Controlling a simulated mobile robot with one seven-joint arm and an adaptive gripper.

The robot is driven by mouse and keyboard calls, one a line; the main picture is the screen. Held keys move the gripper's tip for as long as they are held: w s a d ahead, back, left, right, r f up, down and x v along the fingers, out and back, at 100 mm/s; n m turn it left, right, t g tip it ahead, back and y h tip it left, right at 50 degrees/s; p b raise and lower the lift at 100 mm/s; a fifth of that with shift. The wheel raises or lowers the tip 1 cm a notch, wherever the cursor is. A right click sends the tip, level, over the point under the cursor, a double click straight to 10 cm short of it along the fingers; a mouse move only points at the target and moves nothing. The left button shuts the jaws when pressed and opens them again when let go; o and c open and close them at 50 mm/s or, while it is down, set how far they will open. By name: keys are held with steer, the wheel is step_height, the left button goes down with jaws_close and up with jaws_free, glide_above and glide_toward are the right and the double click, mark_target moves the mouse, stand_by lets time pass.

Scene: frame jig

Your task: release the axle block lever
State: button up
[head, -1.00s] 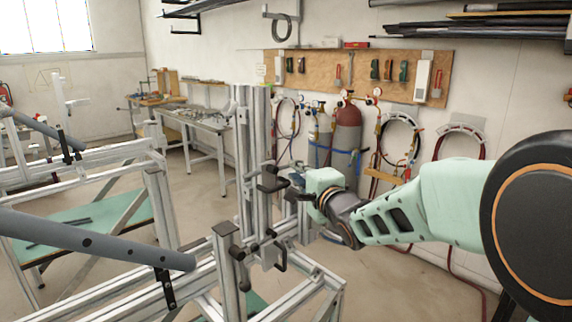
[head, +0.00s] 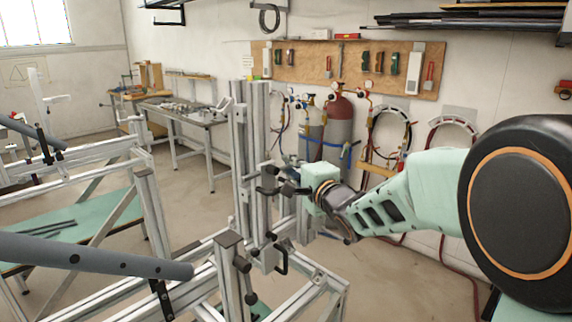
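The frame jig's aluminium upright post (head: 240,150) stands left of my gripper. A dark lever-like handle (head: 268,182) sits on the post's right side at mid height. My gripper (head: 289,187) is at the end of my pale green arm, just right of this handle. Its dark fingers overlap the handle's area, so I cannot tell whether they touch it or how far they are open. A second black handle (head: 281,262) and a knobbed black lever (head: 243,268) are lower down on the jig. I cannot tell which one is the axle block lever.
A grey tube (head: 95,257) lies across the jig's front left. Aluminium rails (head: 318,285) run below my gripper. Gas cylinders (head: 338,125) and hoses stand by the wall behind. A workbench (head: 185,115) is at the back left. Open floor lies right of the jig.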

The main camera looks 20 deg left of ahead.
steer(key=shift+w+a, duration=0.1)
steer(key=shift+c, duration=0.4)
jaws_close()
